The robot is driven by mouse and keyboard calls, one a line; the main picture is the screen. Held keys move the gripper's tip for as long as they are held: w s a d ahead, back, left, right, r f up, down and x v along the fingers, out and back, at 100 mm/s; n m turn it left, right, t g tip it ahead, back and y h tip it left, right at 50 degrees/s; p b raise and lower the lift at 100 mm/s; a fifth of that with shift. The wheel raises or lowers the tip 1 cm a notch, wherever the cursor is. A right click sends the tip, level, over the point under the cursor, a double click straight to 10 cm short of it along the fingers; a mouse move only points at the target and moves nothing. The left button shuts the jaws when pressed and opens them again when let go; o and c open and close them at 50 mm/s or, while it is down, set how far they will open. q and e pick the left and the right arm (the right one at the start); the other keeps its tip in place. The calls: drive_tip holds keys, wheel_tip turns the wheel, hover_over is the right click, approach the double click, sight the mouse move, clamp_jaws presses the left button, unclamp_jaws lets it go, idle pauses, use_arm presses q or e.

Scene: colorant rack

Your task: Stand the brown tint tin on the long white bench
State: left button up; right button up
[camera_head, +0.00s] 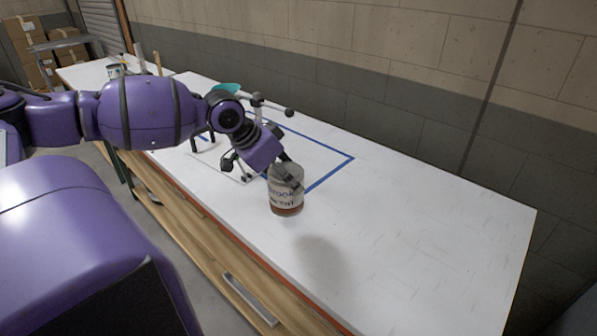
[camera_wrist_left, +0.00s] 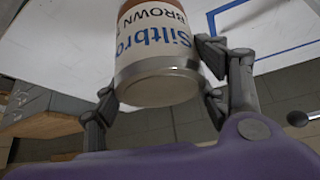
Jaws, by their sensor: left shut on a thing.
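The brown tint tin (camera_head: 286,200) has a pale label with dark lettering and a brown band at its lower end. My left gripper (camera_head: 288,178) is shut on the tin's upper part, with fingers on either side. In the left wrist view the tin (camera_wrist_left: 155,60) sits between the fingertips (camera_wrist_left: 158,98), its metal rim towards the camera. The tin is close to upright and appears held above the long white bench (camera_head: 420,230), with a separate shadow on the bench to its lower right. My right gripper is not in view.
A blue outline (camera_head: 330,173) marks the bench behind the tin. A metal stand with dark knobs (camera_head: 289,113) and a teal item (camera_head: 228,88) are near my left arm. A wall (camera_head: 430,90) runs along the back. The bench's right part is clear.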

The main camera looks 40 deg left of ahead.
use_arm(q)
drive_tip(key=w+d+r+b+x, duration=0.1)
drive_tip(key=b+x, duration=0.3)
drive_tip(key=x, duration=1.2)
drive_tip(key=shift+w, duration=0.8)
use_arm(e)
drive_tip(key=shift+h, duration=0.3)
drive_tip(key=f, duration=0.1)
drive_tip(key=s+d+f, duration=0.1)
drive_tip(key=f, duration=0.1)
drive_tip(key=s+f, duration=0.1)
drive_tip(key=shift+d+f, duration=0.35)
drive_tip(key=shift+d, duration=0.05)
use_arm(q)
drive_tip(key=shift+d, duration=0.2)
drive_tip(key=o, duration=1.3)
drive_tip(key=shift+c, duration=0.2)
drive_tip(key=shift+o, duration=1)
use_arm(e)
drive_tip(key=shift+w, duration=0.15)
